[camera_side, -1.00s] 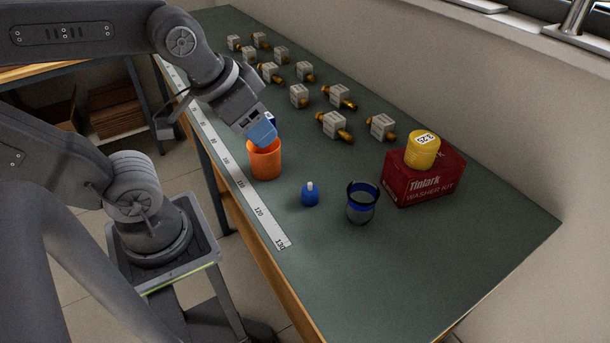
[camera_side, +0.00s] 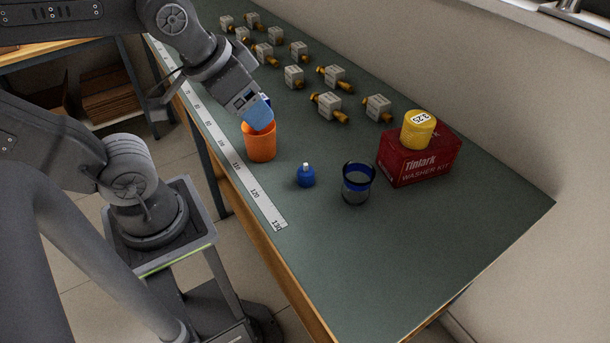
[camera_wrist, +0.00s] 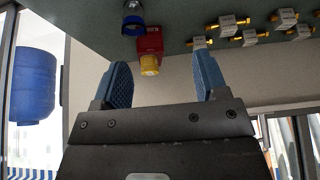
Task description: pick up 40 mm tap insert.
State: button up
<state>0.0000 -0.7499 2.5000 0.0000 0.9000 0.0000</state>
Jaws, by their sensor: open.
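Several brass tap inserts, each with a white block-shaped tag, lie in rows on the green bench top. One (camera_side: 327,106) is near the middle in the side view, another (camera_side: 377,108) is to its right, and others lie further back. The tag print is too small to read, so I cannot tell which is the 40 mm one. Tagged inserts (camera_wrist: 232,23) also show at the upper right of the wrist view. My gripper (camera_side: 259,112), with blue fingers, is just above an orange cup (camera_side: 261,147), left of the inserts. In the wrist view its fingers (camera_wrist: 160,80) are apart with nothing between them.
A ruler strip (camera_side: 228,150) runs along the left edge. The front right of the bench is clear.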

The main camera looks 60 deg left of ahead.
jog(key=shift+o, duration=0.2)
jog(key=m+g, duration=0.6)
jog(key=m, duration=1.2)
send_over(306, 164)
notch_tip(306, 164, down, 10)
jog(key=r, duration=0.1)
jog(key=f, duration=0.8)
jog(key=shift+s+a+f, duration=0.1)
jog(key=shift+s+f, duration=0.05)
jog(key=shift+s, duration=0.05)
jog(key=shift+w+f, duration=0.15)
jog(key=shift+f, duration=2.9)
